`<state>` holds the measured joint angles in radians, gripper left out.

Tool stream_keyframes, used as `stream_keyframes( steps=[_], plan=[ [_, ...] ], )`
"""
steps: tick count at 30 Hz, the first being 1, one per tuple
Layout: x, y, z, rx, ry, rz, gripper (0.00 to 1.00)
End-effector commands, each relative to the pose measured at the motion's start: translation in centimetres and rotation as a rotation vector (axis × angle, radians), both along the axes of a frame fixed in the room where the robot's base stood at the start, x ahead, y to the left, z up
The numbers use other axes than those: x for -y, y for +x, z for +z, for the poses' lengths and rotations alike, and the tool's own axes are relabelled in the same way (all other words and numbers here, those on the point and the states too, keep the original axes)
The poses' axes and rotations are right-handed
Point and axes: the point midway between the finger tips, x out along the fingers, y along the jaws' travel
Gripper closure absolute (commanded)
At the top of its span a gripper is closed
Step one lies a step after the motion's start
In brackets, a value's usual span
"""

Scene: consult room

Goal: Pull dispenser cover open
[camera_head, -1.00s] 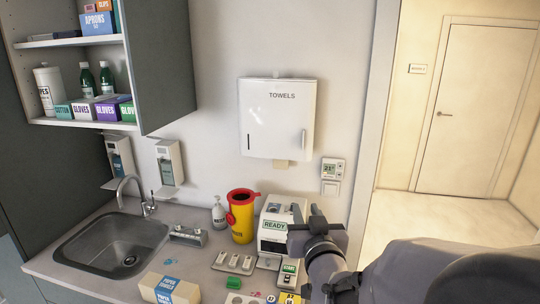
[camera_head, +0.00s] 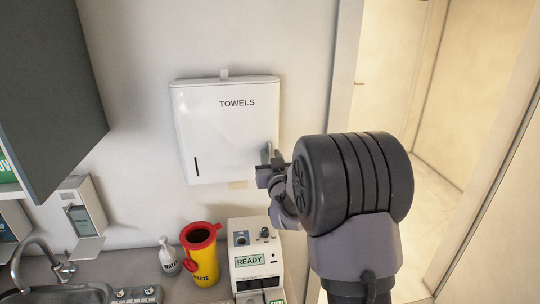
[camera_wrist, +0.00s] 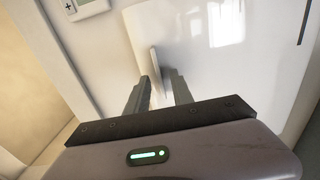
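The white towel dispenser (camera_head: 222,135) hangs on the wall, its front cover shut, with "TOWELS" printed near the top. Its upright handle (camera_head: 266,152) is at the cover's right edge, partly hidden by my gripper (camera_head: 268,172). In the wrist view the handle (camera_wrist: 155,68) stands out from the white cover (camera_wrist: 210,60). My gripper (camera_wrist: 158,88) is open there, one finger on each side of the handle. The handle's lower end lies between the fingertips. I cannot tell whether either finger touches it.
A wall thermostat (camera_wrist: 86,8) is beside the dispenser. Below are a yellow waste bin (camera_head: 204,265) with a red lid, a "READY" device (camera_head: 252,268) and a pump bottle (camera_head: 168,260). A grey cabinet (camera_head: 50,90) hangs at left. A doorway is at right.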

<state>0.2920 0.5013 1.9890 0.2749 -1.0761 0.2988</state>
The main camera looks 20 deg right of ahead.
Motion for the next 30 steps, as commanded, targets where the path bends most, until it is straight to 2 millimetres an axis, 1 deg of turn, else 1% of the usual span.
stream_keyframes(
  steps=[5, 6, 8, 9, 10, 30],
  plan=[
    [0.00, 0.01, 0.00, 0.000, 0.000, 0.000, 0.72],
    [0.00, 0.00, -0.01, 0.000, 0.000, 0.000, 0.76],
    [0.00, 0.00, 0.00, 0.000, 0.000, 0.000, 0.88],
    [0.00, -0.01, 0.00, 0.000, 0.000, 0.000, 0.95],
    [-0.01, -0.01, 0.00, 0.000, 0.000, 0.000, 1.00],
    [-0.02, -0.03, 0.09, 0.001, 0.000, 0.000, 1.00]
  ],
)
